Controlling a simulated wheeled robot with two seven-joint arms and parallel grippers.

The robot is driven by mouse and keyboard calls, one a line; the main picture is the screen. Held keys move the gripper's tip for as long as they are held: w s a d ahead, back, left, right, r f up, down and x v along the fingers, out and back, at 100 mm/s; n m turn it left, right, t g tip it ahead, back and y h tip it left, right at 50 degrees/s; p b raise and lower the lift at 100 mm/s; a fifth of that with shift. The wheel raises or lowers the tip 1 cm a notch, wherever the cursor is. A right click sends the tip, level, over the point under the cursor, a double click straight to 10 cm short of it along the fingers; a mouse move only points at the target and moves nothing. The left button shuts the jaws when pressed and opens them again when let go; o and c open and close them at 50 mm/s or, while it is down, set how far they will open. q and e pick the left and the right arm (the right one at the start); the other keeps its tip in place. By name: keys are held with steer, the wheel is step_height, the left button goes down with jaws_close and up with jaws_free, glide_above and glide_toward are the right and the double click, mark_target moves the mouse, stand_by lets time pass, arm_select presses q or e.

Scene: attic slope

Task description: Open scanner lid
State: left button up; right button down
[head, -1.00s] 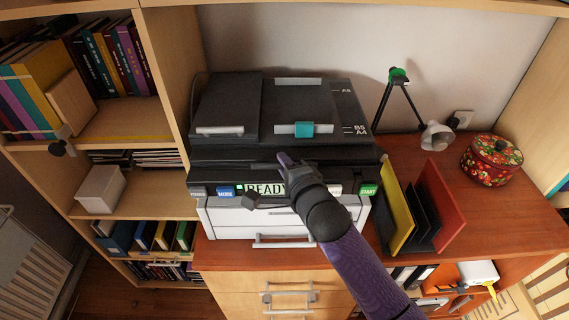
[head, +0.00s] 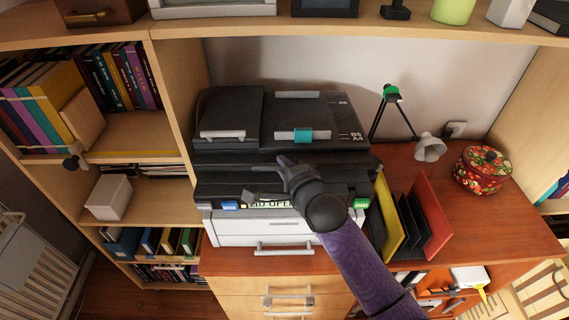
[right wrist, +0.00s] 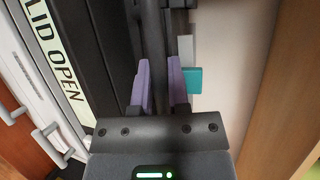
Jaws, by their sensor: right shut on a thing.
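The scanner (head: 275,185) stands on the brown cabinet top, with a black lid (head: 240,112) over its body. A gap shows under the lid's front edge, so the lid is slightly raised. The front display (head: 270,202) is partly covered by my arm; in the right wrist view the display (right wrist: 52,45) reads "LID OPEN". My right gripper (head: 285,162) is at the lid's front edge. In the right wrist view its purple fingers (right wrist: 162,85) are closed around the dark lid edge. My left gripper is not in view.
A yellow, black and red file holder (head: 410,215) stands close to the scanner's right. A black lamp (head: 390,115) and a floral pot (head: 483,168) are further right. A shelf board (head: 350,30) runs above the scanner, with bookshelves at left.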

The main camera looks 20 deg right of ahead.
steer(key=w+d+r+p, duration=0.1)
steer(key=w+r+p, duration=0.3)
steer(key=r, duration=0.5)
steer(key=w+d+r+g+p, duration=0.1)
steer(key=w+r+p, duration=0.4)
steer(key=r+p, duration=0.4)
steer(key=shift+w+d+r+m+g, duration=0.2)
steer(key=shift+d+r+m+g, duration=0.15)
steer(key=shift+r, duration=0.1)
steer(key=c, duration=0.6)
jaws_free()
steer(key=v, duration=1)
steer(key=shift+f+p, duration=0.1)
steer(key=shift+p, duration=0.3)
